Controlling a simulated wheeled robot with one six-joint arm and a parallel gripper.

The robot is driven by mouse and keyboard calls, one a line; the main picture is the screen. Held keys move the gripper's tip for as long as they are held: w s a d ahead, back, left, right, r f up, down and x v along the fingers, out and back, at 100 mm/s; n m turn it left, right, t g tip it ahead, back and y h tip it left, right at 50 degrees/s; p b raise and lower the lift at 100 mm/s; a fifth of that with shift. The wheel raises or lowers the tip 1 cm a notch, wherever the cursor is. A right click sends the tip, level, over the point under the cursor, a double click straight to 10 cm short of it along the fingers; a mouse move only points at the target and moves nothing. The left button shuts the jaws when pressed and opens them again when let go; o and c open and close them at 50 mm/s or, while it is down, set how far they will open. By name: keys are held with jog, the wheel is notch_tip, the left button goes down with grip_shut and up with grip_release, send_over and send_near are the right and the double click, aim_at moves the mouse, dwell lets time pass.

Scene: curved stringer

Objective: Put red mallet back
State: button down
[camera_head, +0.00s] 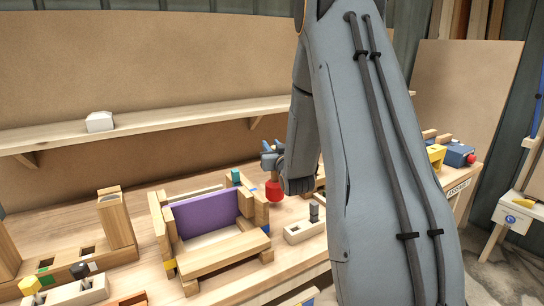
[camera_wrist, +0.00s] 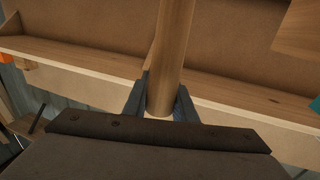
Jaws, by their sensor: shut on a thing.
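The red mallet's round red head (camera_head: 274,190) shows in the head view just below my gripper (camera_head: 270,158), over the right side of the workbench. In the wrist view my gripper (camera_wrist: 160,108) is shut on a pale wooden handle (camera_wrist: 174,50), with one dark finger on each side of it. The red head does not show in the wrist view. My arm hides part of the bench to the right of the mallet. I cannot tell whether the head touches anything beneath it.
A wooden frame with a purple panel (camera_head: 206,215) stands left of the mallet. A pale block with a dark peg (camera_head: 306,229) lies close to its right. Wooden blocks crowd the bench's left.

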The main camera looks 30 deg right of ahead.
jog(key=shift+f+p, duration=0.35)
jog(key=shift+f, duration=1.45)
jog(key=c, duration=1.5)
grip_release()
jog(key=shift+o, duration=0.2)
jog(key=b+v, duration=0.3)
jog(key=v, duration=0.9)
jog(key=shift+b, duration=0.35)
jog(key=shift+s, duration=0.1)
